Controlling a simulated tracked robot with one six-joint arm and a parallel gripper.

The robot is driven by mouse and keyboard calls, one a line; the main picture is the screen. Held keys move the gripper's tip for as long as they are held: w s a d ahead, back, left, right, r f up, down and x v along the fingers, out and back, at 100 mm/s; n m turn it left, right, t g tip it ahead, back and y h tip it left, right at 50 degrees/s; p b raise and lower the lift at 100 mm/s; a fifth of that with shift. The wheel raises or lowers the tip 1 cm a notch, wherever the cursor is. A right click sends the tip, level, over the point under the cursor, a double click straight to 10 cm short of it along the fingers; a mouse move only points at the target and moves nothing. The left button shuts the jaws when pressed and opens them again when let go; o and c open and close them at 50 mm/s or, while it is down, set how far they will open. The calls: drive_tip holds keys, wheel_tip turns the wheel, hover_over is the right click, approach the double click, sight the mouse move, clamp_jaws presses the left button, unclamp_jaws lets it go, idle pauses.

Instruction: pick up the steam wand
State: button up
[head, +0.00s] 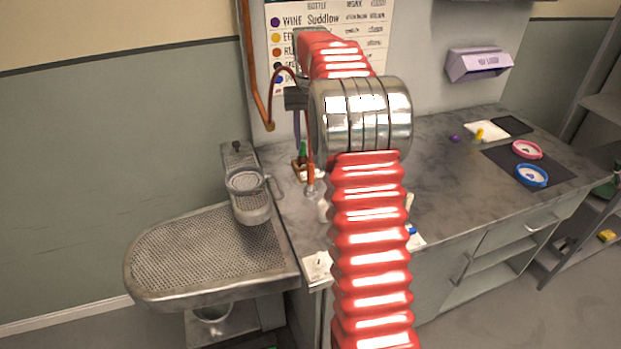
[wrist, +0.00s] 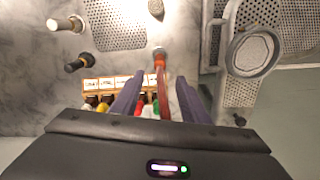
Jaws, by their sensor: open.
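The steam wand, an upright orange-red handle with a grey metal end, stands by the counter's left edge in the head view (head: 310,178). A dark red hose appears to run up from it. In the wrist view the wand (wrist: 160,72) lies between the two dark fingers of my gripper (wrist: 159,82). The fingers are apart, with gaps visible on both sides of the wand. In the head view my gripper (head: 297,122) is small, beside and above the wand, partly hidden by my red arm.
A perforated pressing board (head: 205,250) with a round metal pad (head: 247,181) stands left of the counter (head: 445,195). A wooden bottle rack (wrist: 104,83) is close beside the wand. Several brushes, including a white-ended one (wrist: 65,24), lie nearby. Pink (head: 527,149) and blue (head: 531,175) dishes sit far right.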

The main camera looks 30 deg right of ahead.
sight(310, 177)
wheel_tip(310, 177, down, 8)
drive_tip(key=shift+f, duration=0.25)
idle(0.4)
drive_tip(key=shift+s+f, duration=0.15)
drive_tip(key=shift+f, duration=2.45)
drive_tip(key=shift+c, duration=0.6)
clamp_jaws()
